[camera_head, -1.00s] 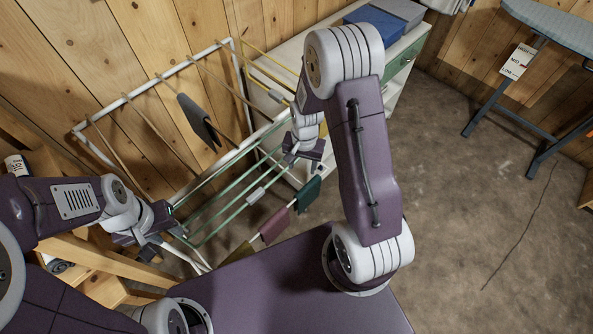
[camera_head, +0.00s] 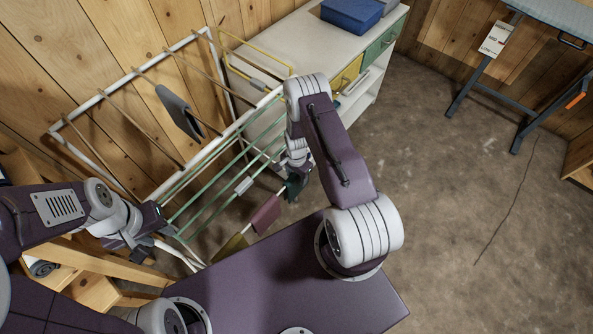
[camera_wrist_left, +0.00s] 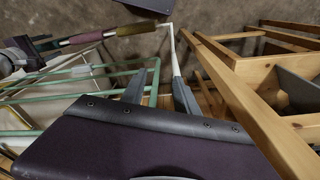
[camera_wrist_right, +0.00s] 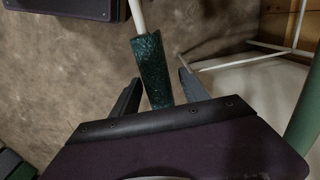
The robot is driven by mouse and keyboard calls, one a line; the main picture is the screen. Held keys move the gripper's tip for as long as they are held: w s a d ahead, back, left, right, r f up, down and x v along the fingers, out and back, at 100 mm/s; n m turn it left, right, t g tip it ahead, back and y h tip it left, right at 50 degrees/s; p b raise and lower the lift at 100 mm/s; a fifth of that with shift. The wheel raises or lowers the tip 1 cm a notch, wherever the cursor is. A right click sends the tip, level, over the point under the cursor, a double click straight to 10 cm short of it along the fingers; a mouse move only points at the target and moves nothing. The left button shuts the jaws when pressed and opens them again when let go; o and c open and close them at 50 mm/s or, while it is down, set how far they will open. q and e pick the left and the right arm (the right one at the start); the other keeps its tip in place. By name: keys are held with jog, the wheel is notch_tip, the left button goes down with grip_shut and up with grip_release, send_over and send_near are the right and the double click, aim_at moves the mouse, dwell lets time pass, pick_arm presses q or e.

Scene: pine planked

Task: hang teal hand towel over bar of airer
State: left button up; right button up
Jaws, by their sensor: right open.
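The airer (camera_head: 92,98) has a white frame and green bars. The dark teal hand towel (camera_wrist_right: 151,70) lies over a white bar in the right wrist view, between my open right gripper's (camera_wrist_right: 153,88) two fingers. In the head view the towel (camera_head: 294,187) is at the right end of the low front bar, partly hidden by my right gripper (camera_head: 290,176). My left gripper (camera_head: 150,243) is at the airer's near left end. In the left wrist view its fingers (camera_wrist_left: 159,90) stand apart with no cloth between them.
A maroon cloth (camera_head: 265,214) and an olive cloth (camera_head: 231,247) hang on the same low bar. A grey cloth (camera_head: 178,110) hangs on the upper wing. A white cabinet (camera_head: 283,40) stands behind; wooden steps (camera_head: 92,262) are at left.

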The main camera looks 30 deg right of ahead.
jog(key=shift+f, duration=0.45)
